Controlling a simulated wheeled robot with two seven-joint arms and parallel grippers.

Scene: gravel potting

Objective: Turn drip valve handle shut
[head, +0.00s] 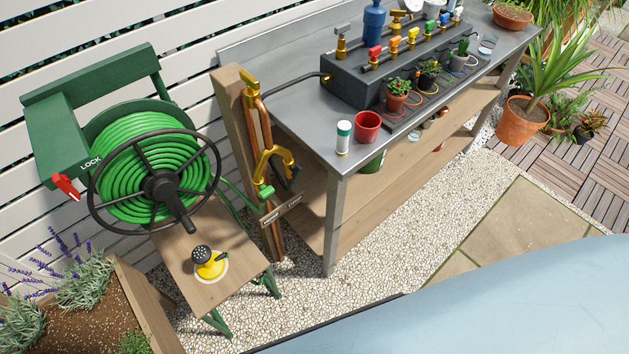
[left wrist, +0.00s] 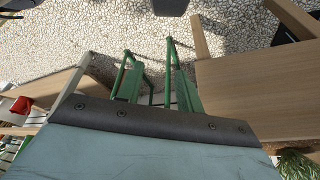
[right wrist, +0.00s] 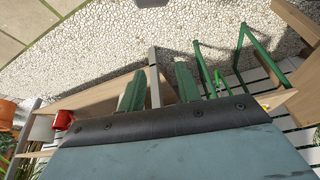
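A dark grey valve block (head: 365,82) stands on the bench. I cannot tell which is the drip valve, or whether any is open. My left gripper (left wrist: 158,88) and right gripper (right wrist: 160,86) show only in their wrist views. Each has its green fingers apart with nothing between them, above the gravel and away from the valves.
A green hose reel (head: 150,165) and wooden post with yellow tap (head: 272,160) stand left. A yellow sprayer (head: 210,264) sits on a stool. Gravel lies clear in front.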

